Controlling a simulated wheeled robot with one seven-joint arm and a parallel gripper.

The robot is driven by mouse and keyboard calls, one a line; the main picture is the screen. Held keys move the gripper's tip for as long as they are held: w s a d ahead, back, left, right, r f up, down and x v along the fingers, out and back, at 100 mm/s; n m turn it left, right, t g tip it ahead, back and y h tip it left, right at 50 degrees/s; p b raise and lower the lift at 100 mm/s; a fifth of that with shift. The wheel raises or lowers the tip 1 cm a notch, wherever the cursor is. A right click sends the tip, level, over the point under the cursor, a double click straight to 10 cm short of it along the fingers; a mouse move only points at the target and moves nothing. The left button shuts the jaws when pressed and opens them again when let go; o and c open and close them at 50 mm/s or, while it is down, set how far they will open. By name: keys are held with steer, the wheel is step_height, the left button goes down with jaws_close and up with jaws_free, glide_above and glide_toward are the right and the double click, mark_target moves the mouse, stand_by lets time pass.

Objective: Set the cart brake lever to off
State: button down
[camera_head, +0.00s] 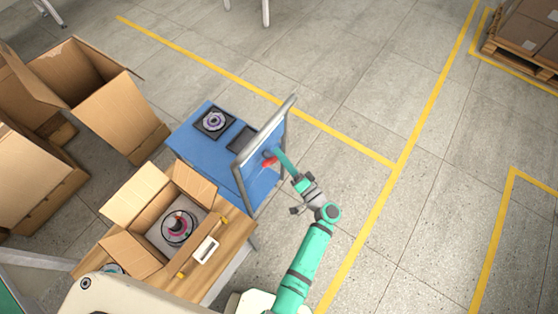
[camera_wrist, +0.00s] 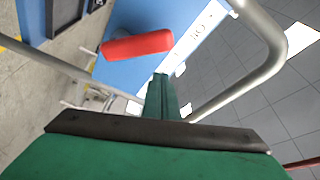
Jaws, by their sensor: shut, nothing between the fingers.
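The brake lever has a red grip. It shows in the head view (camera_head: 269,161) on the blue cart (camera_head: 208,150), beside the cart's grey tubular handle (camera_head: 283,112). In the wrist view the red lever (camera_wrist: 137,45) lies nearly level, just above and left of my fingertips. My gripper (camera_head: 279,154) is shut and empty at the handle end of the cart, close to the lever. In the wrist view my green gripper (camera_wrist: 161,82) points up between the handle tubes (camera_wrist: 262,70). I cannot tell whether it touches the lever. A white label strip (camera_wrist: 199,30) is beside the lever; its text is unreadable.
A round motor part (camera_head: 214,121) sits on the cart top. An open cardboard box (camera_head: 137,194) with a part inside stands on a wooden table (camera_head: 228,226) in front. Large cartons (camera_head: 110,110) are at left. The floor right of the cart is clear.

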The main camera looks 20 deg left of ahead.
steer(key=w+v, duration=0.1)
steer(key=v, duration=0.8)
steer(key=shift+d+f, duration=0.2)
steer(key=shift+d, duration=0.5)
steer(key=shift+s+f, duration=0.1)
steer(key=shift+s, duration=0.05)
steer(key=s+a+f+m+h, duration=0.25)
steer(key=s+f+h, duration=0.35)
steer(key=s+f, duration=0.3)
steer(key=s+d+f+g+h, duration=0.1)
steer(key=s+d+f+h, duration=0.15)
steer(key=s, duration=0.25)
steer(key=s+d+f+h, duration=0.1)
steer(key=s+f+h, duration=0.1)
steer(key=s+h, duration=0.2)
steer(key=s+d+r+n+t+h, duration=0.1)
steer(key=s+r, duration=0.2)
steer(key=r, duration=0.6)
steer(key=s+d+r+n+t+h, duration=0.1)
steer(key=s+r, duration=0.3)
steer(key=r, duration=0.5)
steer(key=s+d+r+n+t+h, duration=0.1)
steer(key=s+r+n+t, duration=0.2)
steer(key=r, duration=0.6)
steer(key=shift+s+d, duration=0.3)
steer(key=shift+d, duration=0.05)
